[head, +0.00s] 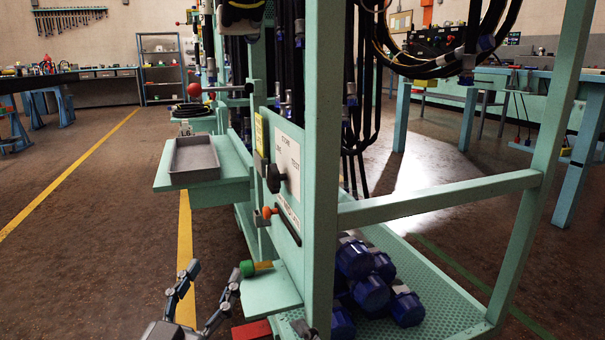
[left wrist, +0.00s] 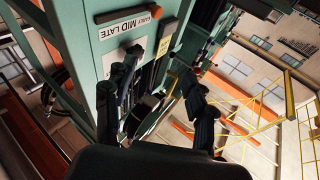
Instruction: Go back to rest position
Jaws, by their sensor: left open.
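My left gripper (head: 213,273) is low in the head view, left of the green hose rack (head: 323,150). Its two fingers are spread and I see nothing held between them. A green cylindrical piece (head: 262,266) is close to its right fingertip; I cannot tell whether they touch. In the left wrist view my left gripper (left wrist: 162,70) also has its fingers apart, in front of a green panel with a white label (left wrist: 130,28) reading "EARLY MID LATE". My right gripper is not in view.
The rack has a ledge with a grey tray (head: 194,158), a dial (head: 274,179) and a lower shelf with several blue fittings (head: 370,292). Black hoses (head: 365,90) hang inside it. The floor to the left, with yellow lines (head: 70,175), is clear.

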